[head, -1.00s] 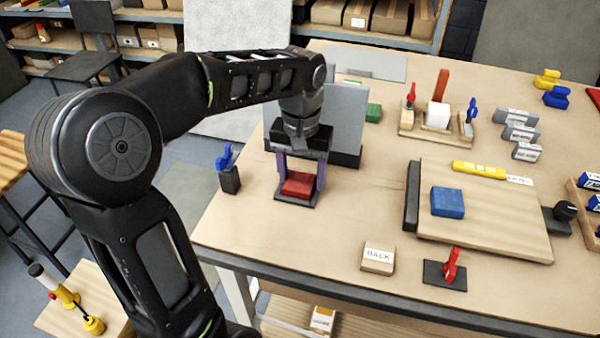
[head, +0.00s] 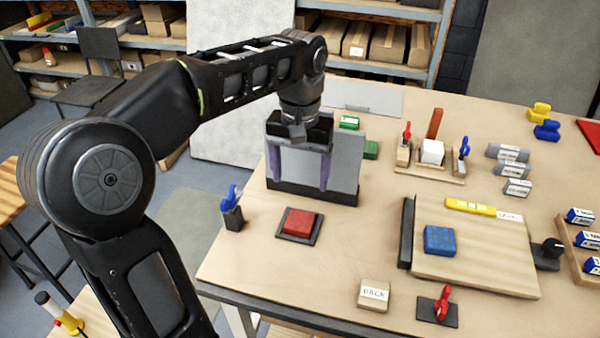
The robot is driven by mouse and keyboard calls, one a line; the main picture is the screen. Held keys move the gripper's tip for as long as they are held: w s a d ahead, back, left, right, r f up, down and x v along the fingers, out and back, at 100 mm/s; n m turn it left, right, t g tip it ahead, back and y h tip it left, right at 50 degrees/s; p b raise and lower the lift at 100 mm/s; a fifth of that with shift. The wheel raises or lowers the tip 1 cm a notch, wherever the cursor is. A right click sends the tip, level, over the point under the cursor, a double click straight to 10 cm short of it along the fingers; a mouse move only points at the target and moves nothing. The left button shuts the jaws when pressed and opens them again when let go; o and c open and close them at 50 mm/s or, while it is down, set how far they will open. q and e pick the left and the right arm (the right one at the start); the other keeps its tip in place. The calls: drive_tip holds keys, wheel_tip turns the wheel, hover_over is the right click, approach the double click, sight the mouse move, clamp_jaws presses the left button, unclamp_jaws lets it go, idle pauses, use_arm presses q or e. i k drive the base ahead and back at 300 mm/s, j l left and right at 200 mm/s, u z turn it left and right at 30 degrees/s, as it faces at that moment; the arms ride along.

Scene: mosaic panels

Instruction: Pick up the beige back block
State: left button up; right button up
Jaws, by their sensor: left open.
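The beige back block (head: 373,295), with a white label reading BACK, lies on the table near its front edge. My left gripper (head: 297,180) is open and empty. It points down above and behind a red block (head: 299,223), which sits on a small dark plate. The back block is to the right of and nearer than my left gripper, well apart from it. My right gripper is not in view.
A red clamp (head: 441,303) on a dark base stands just right of the back block. A wooden board (head: 480,270) holds a blue block (head: 439,240) and a yellow level (head: 470,207). A blue clamp (head: 231,210) stands at the left edge. Bare table lies between the red and back blocks.

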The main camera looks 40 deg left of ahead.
sight(373, 295)
drive_tip(key=k, duration=1)
